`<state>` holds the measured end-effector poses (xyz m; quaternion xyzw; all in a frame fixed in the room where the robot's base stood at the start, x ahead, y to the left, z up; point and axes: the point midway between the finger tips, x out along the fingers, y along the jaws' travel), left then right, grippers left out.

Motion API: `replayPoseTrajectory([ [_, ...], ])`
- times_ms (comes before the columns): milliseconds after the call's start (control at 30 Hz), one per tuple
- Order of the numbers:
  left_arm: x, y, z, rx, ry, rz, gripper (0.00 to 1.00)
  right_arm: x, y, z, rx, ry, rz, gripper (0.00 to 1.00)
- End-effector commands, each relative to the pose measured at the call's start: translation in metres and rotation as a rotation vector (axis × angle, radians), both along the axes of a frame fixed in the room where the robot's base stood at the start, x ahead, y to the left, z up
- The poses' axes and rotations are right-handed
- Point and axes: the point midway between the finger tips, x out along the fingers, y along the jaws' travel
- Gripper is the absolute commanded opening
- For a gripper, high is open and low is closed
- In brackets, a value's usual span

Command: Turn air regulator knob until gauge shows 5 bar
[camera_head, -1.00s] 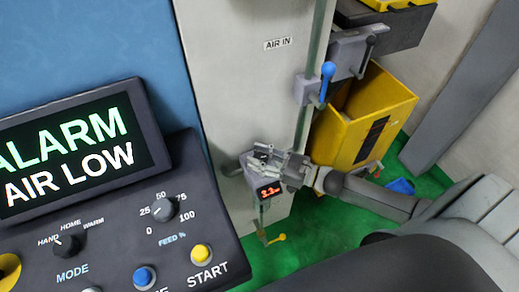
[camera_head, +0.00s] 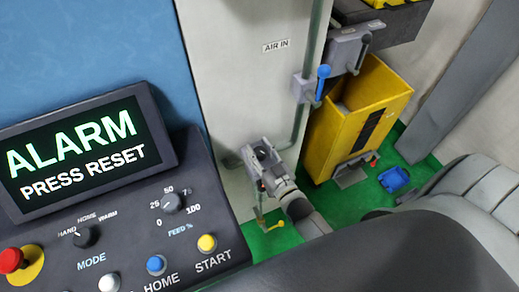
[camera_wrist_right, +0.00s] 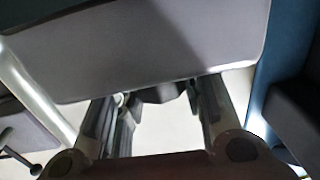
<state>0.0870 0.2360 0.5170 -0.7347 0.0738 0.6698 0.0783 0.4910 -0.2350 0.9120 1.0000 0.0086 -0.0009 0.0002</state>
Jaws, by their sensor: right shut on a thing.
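My right gripper (camera_head: 262,160) is at the air regulator low on the grey cabinet, under the AIR IN label (camera_head: 275,46). It is shut on the regulator knob, a dark piece (camera_wrist_right: 158,93) seen between the two fingers in the right wrist view. A large grey block (camera_wrist_right: 150,45) fills the upper part of that view. The gripper and wrist cover most of the regulator in the head view, and its gauge reading cannot be read. The control screen (camera_head: 85,150) reads ALARM, PRESS RESET. My left gripper is not in view.
A blue-handled valve (camera_head: 322,84) stands on the pipe above the gripper. A yellow bin (camera_head: 335,130) is to its right. A yellow lever (camera_head: 276,226) sits below. The control panel (camera_head: 130,225) with knobs and buttons fills the lower left. A blue tray (camera_head: 395,180) lies on the green floor.

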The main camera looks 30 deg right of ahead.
Motion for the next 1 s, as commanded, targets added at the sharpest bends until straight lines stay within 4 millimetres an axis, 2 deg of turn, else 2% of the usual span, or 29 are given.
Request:
replayPoseTrajectory([
  [533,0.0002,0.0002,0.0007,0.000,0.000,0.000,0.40,0.0006,0.0000,0.0008,0.000,-0.003,-0.024,0.12],
  [567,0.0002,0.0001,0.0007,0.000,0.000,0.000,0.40,0.0007,0.0000,0.0009,0.000,-0.003,-0.024,0.37],
  [733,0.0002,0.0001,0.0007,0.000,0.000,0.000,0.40,0.0007,0.0000,0.0008,0.000,-0.003,-0.024,0.58],
  [1000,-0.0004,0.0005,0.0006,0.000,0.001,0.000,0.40,0.0004,0.0000,0.0005,0.000,-0.002,-0.024,0.58],
])
